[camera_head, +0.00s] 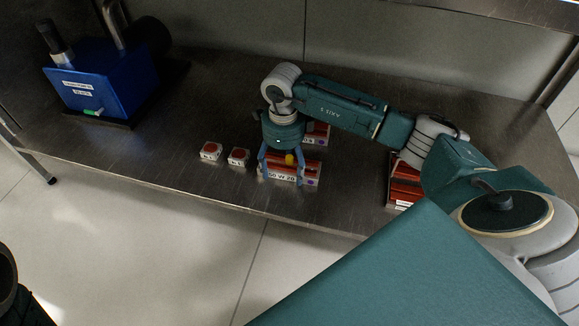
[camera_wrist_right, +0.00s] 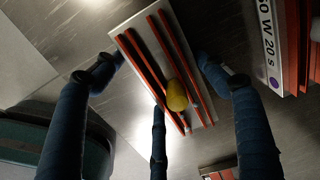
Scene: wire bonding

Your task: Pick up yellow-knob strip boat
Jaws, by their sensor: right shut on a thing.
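The yellow-knob strip boat (camera_head: 308,170) is a pale tray with red strips, a front label and a yellow knob (camera_head: 290,159), near the front edge of the bench. My right gripper (camera_head: 283,174) reaches down over it, with blue fingers on either side. In the right wrist view, the boat (camera_wrist_right: 150,55) lies between the fingers of my right gripper (camera_wrist_right: 165,72), with the knob (camera_wrist_right: 176,95) near its middle. The gripper is shut on the boat. I cannot tell whether the boat is clear of the bench. My left gripper is not in view.
Two small white blocks with red tops, one (camera_head: 210,151) left of the other (camera_head: 239,157), stand left of the boat. Another labelled boat (camera_head: 319,133) is behind it, and red-strip boats (camera_head: 404,188) are to the right. A blue machine (camera_head: 100,85) stands at the back left.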

